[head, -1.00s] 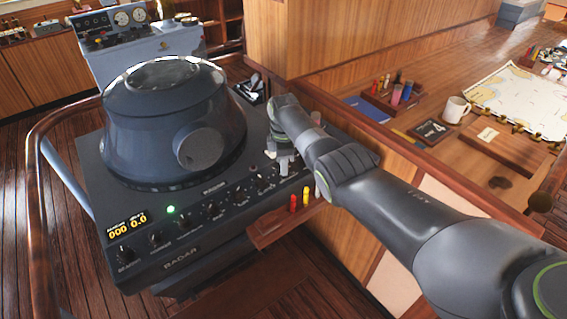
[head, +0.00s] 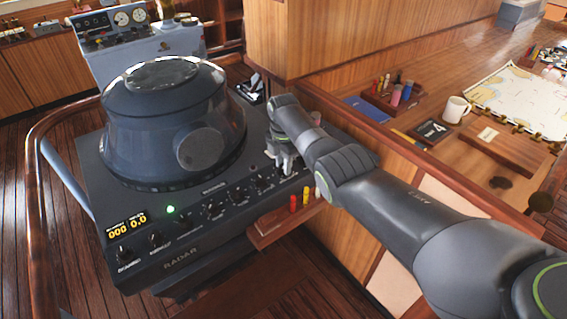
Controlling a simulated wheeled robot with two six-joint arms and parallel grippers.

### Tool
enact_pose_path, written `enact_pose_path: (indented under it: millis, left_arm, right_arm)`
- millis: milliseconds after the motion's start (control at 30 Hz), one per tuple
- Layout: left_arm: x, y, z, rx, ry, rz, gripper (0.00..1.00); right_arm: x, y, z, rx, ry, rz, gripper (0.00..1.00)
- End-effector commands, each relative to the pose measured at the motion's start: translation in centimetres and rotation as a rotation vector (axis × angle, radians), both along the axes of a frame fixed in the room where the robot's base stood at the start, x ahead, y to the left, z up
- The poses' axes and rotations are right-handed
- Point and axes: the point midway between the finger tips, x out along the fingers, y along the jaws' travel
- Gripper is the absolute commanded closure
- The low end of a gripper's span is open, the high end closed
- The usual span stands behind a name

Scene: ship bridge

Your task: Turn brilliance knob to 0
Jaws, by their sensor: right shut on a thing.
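The radar console (head: 110,205) has a row of black knobs along its sloped front panel. The knob labels are too small to read, so I cannot tell by its label which one is the brilliance knob. My right gripper (head: 284,168) points down at the right end of this row. It is shut on a knob there, which the fingers mostly hide. Other knobs, such as this free one (head: 213,209), stand to its left. My left gripper is not in view.
The radar's dark round hood (head: 165,95) rises behind and left of the gripper. A small wooden ledge (head: 275,228) with red and yellow markers sits below the panel's right end. A wooden partition and chart table (head: 463,160) lie to the right.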

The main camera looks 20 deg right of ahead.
Motion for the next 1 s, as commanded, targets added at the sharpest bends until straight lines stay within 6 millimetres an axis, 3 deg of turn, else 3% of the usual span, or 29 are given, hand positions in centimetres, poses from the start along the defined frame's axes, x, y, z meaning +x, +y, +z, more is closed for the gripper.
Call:
enact_pose_path:
  millis: [367, 400, 533, 833, 1000]
  left_arm:
    - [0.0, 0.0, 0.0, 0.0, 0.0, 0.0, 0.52]
    - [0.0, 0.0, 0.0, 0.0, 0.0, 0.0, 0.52]
    - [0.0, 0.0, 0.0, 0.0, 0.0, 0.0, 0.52]
    - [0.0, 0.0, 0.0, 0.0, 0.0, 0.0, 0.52]
    - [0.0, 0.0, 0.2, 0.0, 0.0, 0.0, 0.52]
  right_arm:
    - [0.3, 0.0, 0.4, -0.001, -0.011, 0.005, 0.96]
    - [0.3, 0.0, 0.4, -0.001, -0.01, 0.005, 0.68]
    - [0.2, 0.0, 0.3, -0.001, -0.007, 0.004, 0.52]
    - [0.1, 0.0, 0.2, -0.001, -0.004, 0.003, 0.52]
    - [0.1, 0.0, 1.3, 0.0, -0.004, 0.003, 0.52]
